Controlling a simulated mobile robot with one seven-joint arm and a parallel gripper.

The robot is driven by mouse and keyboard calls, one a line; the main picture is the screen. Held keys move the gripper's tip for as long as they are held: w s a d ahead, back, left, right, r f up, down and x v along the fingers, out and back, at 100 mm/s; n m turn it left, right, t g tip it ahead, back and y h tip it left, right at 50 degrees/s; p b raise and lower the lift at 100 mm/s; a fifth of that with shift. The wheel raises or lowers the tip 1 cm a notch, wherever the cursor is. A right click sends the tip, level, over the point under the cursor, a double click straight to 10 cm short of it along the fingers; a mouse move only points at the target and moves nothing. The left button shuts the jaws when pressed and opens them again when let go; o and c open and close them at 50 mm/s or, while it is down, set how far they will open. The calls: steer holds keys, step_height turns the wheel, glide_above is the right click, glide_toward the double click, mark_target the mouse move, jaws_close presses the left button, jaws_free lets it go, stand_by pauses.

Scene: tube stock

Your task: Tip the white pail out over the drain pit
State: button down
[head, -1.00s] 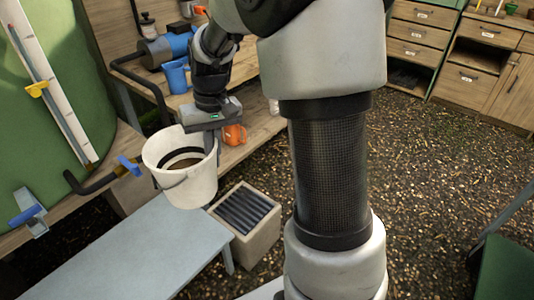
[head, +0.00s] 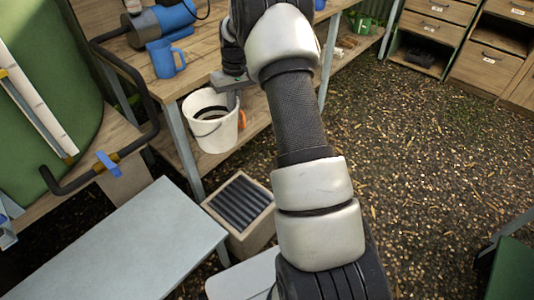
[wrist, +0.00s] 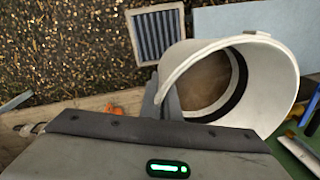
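The white pail (head: 216,139) hangs from my gripper (head: 232,94), which is shut on its rim at the right. The pail looks roughly upright, perhaps slightly tilted. In the wrist view, the pail (wrist: 277,82) shows a dark band inside and brownish contents at the bottom. One gripper finger (wrist: 166,98) shows against its wall there; the other is hidden. The drain pit (head: 233,232), a pale box with a dark slatted grate, stands on the ground nearer the camera, below and slightly right of the pail. The pit (wrist: 134,28) also shows beyond the pail in the wrist view.
A wooden bench (head: 192,84) with a blue jug (head: 164,60) and a lower shelf stands behind the pail. A grey low table (head: 120,245) lies left of the pit. An orange object (wrist: 116,108) is partly hidden near the shelf. Open gravel (head: 430,170) lies at right.

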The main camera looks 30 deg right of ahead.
steer(key=w+d+f+n+h, duration=0.1)
steer(key=d+f, duration=0.3)
steer(key=f, duration=0.4)
steer(key=w+d+f+n+t+h, duration=0.1)
steer(key=d+f+h, duration=0.1)
steer(key=d+f, duration=0.3)
steer(key=w+d+f+n+h, duration=0.1)
steer(key=d+f, duration=0.4)
steer(key=f, duration=0.7)
steer(key=shift+w+t+h, duration=0.2)
steer(key=shift+t+h, duration=0.1)
steer(key=shift+d+r+h+p, duration=0.25)
steer(key=shift+h+p, duration=0.15)
steer(key=shift+p, duration=0.2)
